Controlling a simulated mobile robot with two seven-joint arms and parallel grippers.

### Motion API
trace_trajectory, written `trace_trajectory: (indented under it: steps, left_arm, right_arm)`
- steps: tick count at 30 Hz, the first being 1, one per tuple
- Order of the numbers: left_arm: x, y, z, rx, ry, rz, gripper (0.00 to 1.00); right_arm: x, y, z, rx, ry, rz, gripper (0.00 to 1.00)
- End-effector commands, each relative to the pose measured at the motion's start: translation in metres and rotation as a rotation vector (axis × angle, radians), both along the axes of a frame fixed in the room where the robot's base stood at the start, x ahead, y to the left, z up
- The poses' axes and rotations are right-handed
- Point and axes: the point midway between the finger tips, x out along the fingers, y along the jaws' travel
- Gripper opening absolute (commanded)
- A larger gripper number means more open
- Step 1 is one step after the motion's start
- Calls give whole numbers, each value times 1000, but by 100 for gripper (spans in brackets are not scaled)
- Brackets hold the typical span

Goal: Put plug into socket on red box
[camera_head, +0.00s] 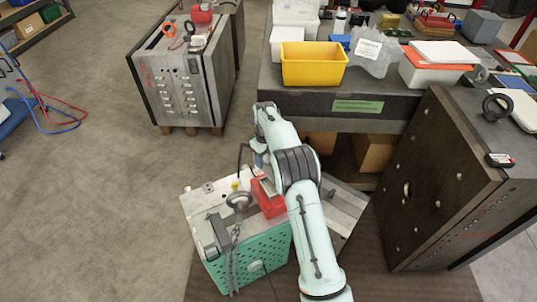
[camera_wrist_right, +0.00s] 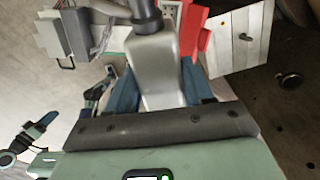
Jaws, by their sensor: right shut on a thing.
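My right gripper (camera_head: 261,160) is over the back edge of the mould base, just behind the red box (camera_head: 268,197). In the right wrist view, its blue fingers (camera_wrist_right: 157,85) are shut on the grey plug (camera_wrist_right: 155,65). The red box also shows at the top of that view (camera_wrist_right: 203,28), with a pale socket face (camera_wrist_right: 170,12) partly hidden behind the plug. The plug's front end is near the socket face; whether they touch cannot be told. In the head view my wrist hides the plug. My left gripper is not in view.
The green-sided mould base (camera_head: 248,262) carries a lifting eye (camera_head: 239,199) and a chain close to the red box. A workbench (camera_head: 330,104) with a yellow bin (camera_head: 313,66) stands behind. A dark mould block (camera_head: 430,170) stands at right.

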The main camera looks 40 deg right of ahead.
Motion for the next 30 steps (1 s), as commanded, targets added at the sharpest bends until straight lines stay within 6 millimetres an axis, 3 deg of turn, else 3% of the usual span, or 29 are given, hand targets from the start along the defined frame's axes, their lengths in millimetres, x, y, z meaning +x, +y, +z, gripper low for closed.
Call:
trace_trajectory:
  steps: [3, 7, 17, 30]
  left_arm:
    - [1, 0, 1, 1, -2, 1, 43]
    - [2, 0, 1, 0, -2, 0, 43]
    - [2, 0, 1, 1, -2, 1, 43]
    - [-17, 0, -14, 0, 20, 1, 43]
  right_arm:
    - [4, -13, 2, -1, -1, -170, 3]
    - [5, -17, 2, 0, -3, -253, 3]
    - [4, -18, -21, 1, 0, -265, 3]
    - [3, -18, -67, 0, 1, -263, 3]
